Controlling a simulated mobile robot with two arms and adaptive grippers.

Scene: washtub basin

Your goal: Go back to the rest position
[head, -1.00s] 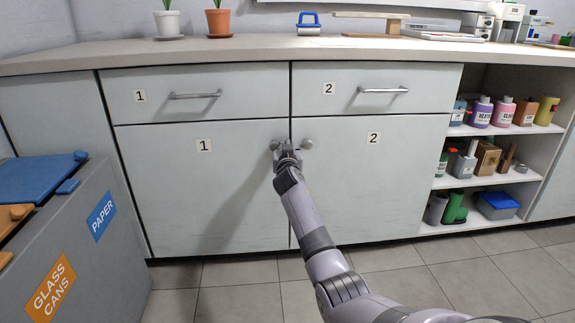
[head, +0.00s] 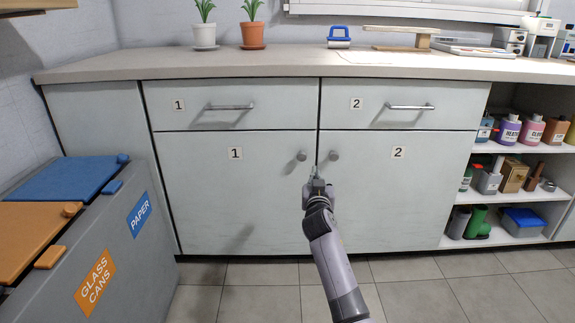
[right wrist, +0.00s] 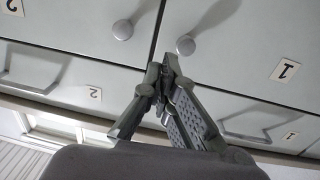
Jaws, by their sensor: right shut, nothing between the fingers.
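My right gripper (head: 315,173) is in front of the cabinet, just below the two round knobs, and appears clear of the left knob (head: 301,155) and the right knob (head: 334,155). In the right wrist view its fingers (right wrist: 164,78) are closed together with nothing between them. Door 1 (head: 225,190) and door 2 (head: 410,190) are both shut. Drawer 1 (head: 270,117) and drawer 2 (head: 375,117) above them are also shut. My left gripper does not show.
Recycling bins (head: 95,235) with blue and orange lids stand at the left. Open shelves (head: 520,148) with bottles are at the right. The counter (head: 280,66) holds two potted plants and a blue-handled item. The tiled floor (head: 260,300) in front of the cabinet is clear.

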